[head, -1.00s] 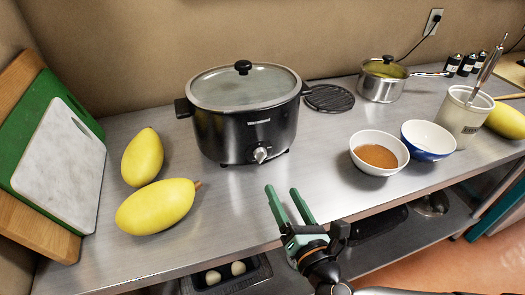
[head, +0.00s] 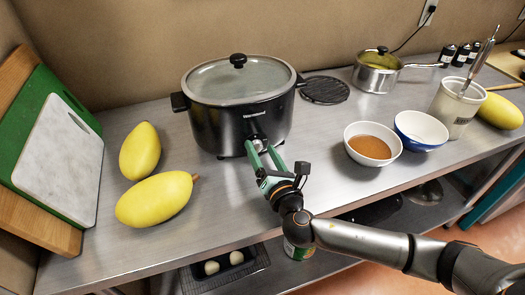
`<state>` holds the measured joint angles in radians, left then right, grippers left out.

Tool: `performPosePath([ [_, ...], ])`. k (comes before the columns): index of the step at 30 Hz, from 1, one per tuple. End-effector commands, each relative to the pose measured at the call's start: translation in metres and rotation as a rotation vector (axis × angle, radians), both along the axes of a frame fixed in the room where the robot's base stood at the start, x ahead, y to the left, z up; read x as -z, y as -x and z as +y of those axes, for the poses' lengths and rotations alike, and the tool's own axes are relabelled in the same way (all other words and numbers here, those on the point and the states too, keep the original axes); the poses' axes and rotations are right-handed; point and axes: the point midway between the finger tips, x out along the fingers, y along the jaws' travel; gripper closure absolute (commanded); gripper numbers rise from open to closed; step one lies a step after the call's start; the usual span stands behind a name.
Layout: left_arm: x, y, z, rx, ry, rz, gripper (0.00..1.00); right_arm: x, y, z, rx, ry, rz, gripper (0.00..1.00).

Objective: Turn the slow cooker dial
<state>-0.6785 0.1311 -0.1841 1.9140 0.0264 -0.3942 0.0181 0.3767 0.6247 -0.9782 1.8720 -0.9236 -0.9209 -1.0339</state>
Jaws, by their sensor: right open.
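The slow cooker (head: 222,128) is black with a glass lid (head: 238,80) and stands on the steel counter at the back wall. Its dial (head: 254,143) is low on the front face and is partly hidden by my gripper. My right gripper (head: 262,150) has its green fingers open and pointed at the dial, with the fingertips at the cooker's front, around or just before the dial. I cannot tell whether they touch it. My left gripper is not in view.
Two yellow squashes (head: 155,198) lie left of the cooker, beside leaning cutting boards (head: 60,160). A bowl of brown contents (head: 372,146), a blue-and-white bowl (head: 420,131), a utensil crock (head: 456,105) and a saucepan (head: 376,76) stand to the right.

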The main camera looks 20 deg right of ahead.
Motion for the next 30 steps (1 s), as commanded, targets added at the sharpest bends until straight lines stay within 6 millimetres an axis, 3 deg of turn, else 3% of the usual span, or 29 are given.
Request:
performPosePath([
  [2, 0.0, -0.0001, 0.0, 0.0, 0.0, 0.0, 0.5, 0.0001, 0.0002, 0.0002, 0.0, 0.0, 0.0, 0.31],
  [21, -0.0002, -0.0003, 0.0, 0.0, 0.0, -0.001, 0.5, 0.0003, 0.0006, -0.0001, 0.0, 0.001, 0.0, 1.0],
  [30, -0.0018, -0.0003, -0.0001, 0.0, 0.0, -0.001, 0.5, -0.0002, 0.0006, -0.0001, 0.001, 0.01, 0.0, 1.0],
])
